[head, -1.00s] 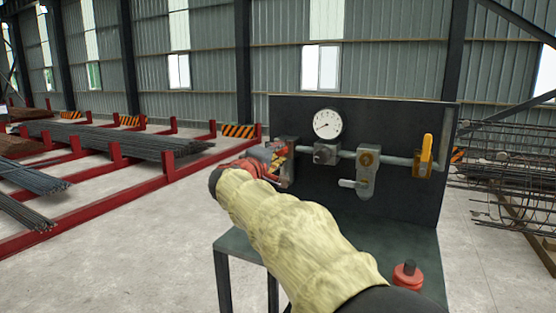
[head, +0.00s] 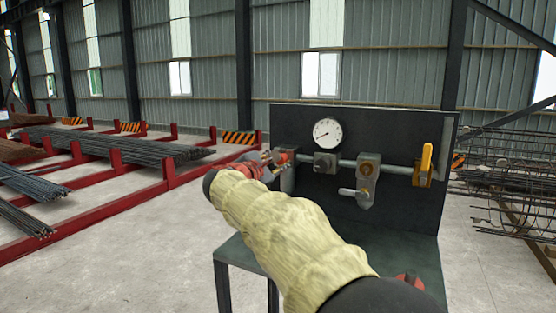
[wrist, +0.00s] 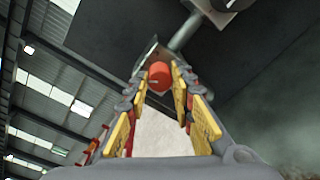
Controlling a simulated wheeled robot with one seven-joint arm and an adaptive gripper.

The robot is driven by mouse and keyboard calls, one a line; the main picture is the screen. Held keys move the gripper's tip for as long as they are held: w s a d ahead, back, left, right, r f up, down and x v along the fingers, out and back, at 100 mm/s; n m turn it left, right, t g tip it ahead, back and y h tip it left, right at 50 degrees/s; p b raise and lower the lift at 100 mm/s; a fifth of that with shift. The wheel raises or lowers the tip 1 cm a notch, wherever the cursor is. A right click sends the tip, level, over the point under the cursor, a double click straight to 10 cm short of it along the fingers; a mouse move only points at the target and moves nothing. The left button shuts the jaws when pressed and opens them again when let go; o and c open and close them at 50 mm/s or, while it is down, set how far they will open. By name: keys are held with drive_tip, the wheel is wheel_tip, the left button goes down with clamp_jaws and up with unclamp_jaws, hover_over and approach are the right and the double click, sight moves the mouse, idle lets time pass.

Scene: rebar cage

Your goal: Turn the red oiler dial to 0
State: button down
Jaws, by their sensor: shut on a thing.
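The red oiler dial (wrist: 160,74) is a small red cylinder with a pale mark. In the wrist view it sits between the tips of my gripper (wrist: 160,86), whose yellow-padded fingers are closed in on its two sides. In the head view my gripper (head: 272,163) is at the left end of the pipe on the dark panel (head: 400,130). The dial is hard to tell from the red gripper parts there. The dial's scale and numbers cannot be read.
Right of my gripper the panel carries a white round gauge (head: 327,132), a brass-fitted valve (head: 367,172) and a yellow lever (head: 426,160). A red object (head: 411,281) on the bench (head: 425,245) is partly hidden by my arm. Red racks with bars stand left.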

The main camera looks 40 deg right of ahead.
drive_tip(key=shift+w+f+n+p, duration=0.1)
drive_tip(key=shift+n+p, duration=0.55)
drive_tip(key=shift+n, duration=0.85)
drive_tip(key=shift+g, duration=0.3)
drive_tip(key=c, duration=1.5)
unclamp_jaws()
drive_tip(key=shift+c, duration=0.2)
drive_tip(key=shift+a, duration=0.2)
drive_tip(key=v, duration=1.1)
drive_tip(key=shift+s+a, duration=0.25)
drive_tip(key=shift+a, duration=0.05)
